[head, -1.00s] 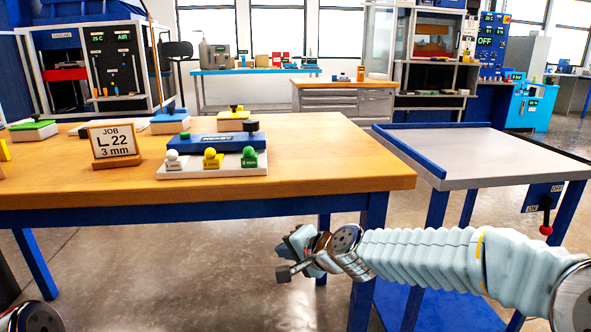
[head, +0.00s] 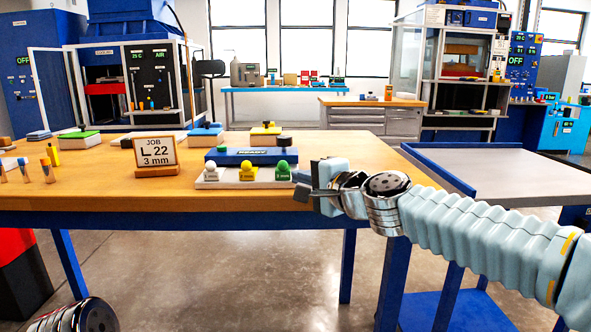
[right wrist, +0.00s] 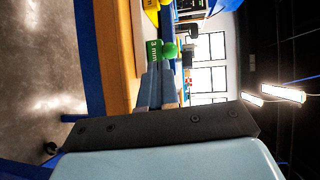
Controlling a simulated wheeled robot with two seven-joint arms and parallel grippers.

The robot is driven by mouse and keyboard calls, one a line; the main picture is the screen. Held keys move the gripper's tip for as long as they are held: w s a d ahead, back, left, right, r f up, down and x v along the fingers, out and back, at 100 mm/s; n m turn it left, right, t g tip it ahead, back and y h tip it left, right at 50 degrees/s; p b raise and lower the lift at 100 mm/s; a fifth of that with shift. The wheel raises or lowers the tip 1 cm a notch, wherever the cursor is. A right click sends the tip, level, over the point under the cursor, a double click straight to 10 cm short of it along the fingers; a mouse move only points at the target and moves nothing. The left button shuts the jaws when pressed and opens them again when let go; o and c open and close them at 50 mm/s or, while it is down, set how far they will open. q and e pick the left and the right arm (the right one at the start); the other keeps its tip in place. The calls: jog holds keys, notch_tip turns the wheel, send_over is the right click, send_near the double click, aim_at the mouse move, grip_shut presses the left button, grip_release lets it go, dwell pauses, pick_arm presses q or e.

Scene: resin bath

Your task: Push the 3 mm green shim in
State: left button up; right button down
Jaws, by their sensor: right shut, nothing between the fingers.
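The green shim (head: 282,170) stands at the right end of a white base (head: 208,183) on the wooden table, in front of a blue block (head: 240,156). A yellow shim (head: 246,173) and a white shim (head: 211,172) stand to its left. In the right wrist view the green shim (right wrist: 154,50) reads 3 mm and lies just beyond my fingertips. My right gripper (head: 303,183) is shut and empty, just right of the green shim; its fingers show together in the right wrist view (right wrist: 156,66). Whether they touch the shim I cannot tell. My left gripper is out of view.
A job sign (head: 156,155) reading L 22, 3 mm stands left of the base. Coloured blocks on white bases, such as a yellow one (head: 265,130), stand behind. A grey-topped side table (head: 500,175) is at the right. The table front is clear.

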aim_at(286, 167)
jog(key=shift+w+a+r+p, duration=0.2)
jog(key=shift+w+a, duration=0.25)
jog(key=shift+w, duration=0.15)
jog(key=shift+w+a+r+p, duration=0.2)
jog(key=shift+w+a, duration=0.2)
jog(key=shift+w, duration=0.2)
jog(key=shift+w, duration=0.1)
jog(key=w, duration=0.3)
jog(key=shift+w+p, duration=0.3)
jog(key=shift+w, duration=0.1)
jog(key=shift+d, duration=0.1)
